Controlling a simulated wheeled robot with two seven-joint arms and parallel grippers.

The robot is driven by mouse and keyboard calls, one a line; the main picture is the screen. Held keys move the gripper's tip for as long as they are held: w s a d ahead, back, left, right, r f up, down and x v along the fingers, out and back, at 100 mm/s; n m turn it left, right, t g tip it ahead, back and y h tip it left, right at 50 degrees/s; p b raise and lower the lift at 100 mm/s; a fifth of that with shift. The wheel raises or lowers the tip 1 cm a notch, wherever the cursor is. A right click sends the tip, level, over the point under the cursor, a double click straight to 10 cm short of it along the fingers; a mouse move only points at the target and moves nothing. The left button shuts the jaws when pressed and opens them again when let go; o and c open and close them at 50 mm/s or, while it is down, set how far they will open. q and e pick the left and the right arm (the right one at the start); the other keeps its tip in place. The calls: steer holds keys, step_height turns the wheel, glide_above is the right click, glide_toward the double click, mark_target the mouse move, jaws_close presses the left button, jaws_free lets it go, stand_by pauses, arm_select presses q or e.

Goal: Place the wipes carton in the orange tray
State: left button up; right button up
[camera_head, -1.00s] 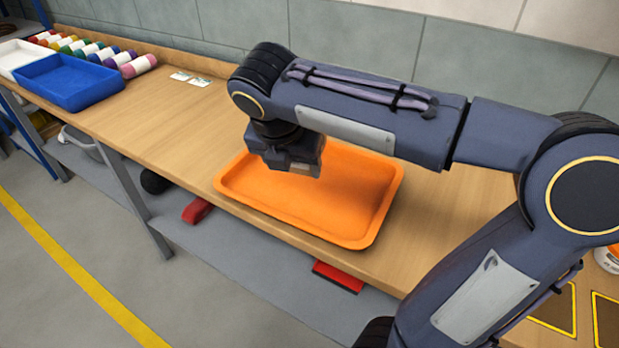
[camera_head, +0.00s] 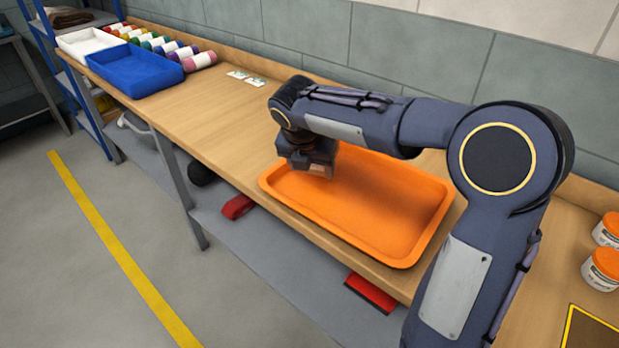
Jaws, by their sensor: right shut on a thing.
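The orange tray (camera_head: 400,250) lies on the wooden workbench and looks empty where I can see into it. My right gripper (camera_head: 318,172) points down over the tray's left, back end. It is shut on a small brownish boxy thing, seemingly the wipes carton (camera_head: 322,160), which is mostly hidden by the gripper. I cannot tell whether the carton touches the tray floor. My right arm hides part of the tray's back rim. My left gripper is not in view.
A blue tray (camera_head: 140,82) and a white tray (camera_head: 82,44) stand at the bench's far left beside several coloured rolls (camera_head: 200,61). Two small cards (camera_head: 247,78) lie near the wall. Orange-lidded tubs (camera_head: 602,268) stand at the right. The bench left of the orange tray is clear.

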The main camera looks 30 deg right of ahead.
mark_target(311, 185)
steer(key=shift+w+f, duration=0.2)
steer(key=shift+f, duration=0.05)
steer(key=shift+w+f+b, duration=0.2)
steer(key=shift+f+b, duration=0.15)
steer(key=shift+f, duration=1.35)
steer(key=shift+f, duration=0.1)
steer(key=o, duration=1.3)
steer(key=p+v, duration=0.2)
steer(key=v, duration=1)
steer(key=s+a+f+m+t+y, duration=0.1)
steer(key=s+f+m+y, duration=0.2)
steer(key=s+m, duration=0.9)
steer(key=s+a+f+m+t+y, duration=0.1)
steer(key=s+a+f+m+y, duration=0.1)
steer(key=s+f+m+y, duration=0.2)
steer(key=s+f+m, duration=0.3)
steer(key=s+m, duration=0.5)
steer(key=m, duration=0.4)
steer(key=shift+m, duration=0.4)
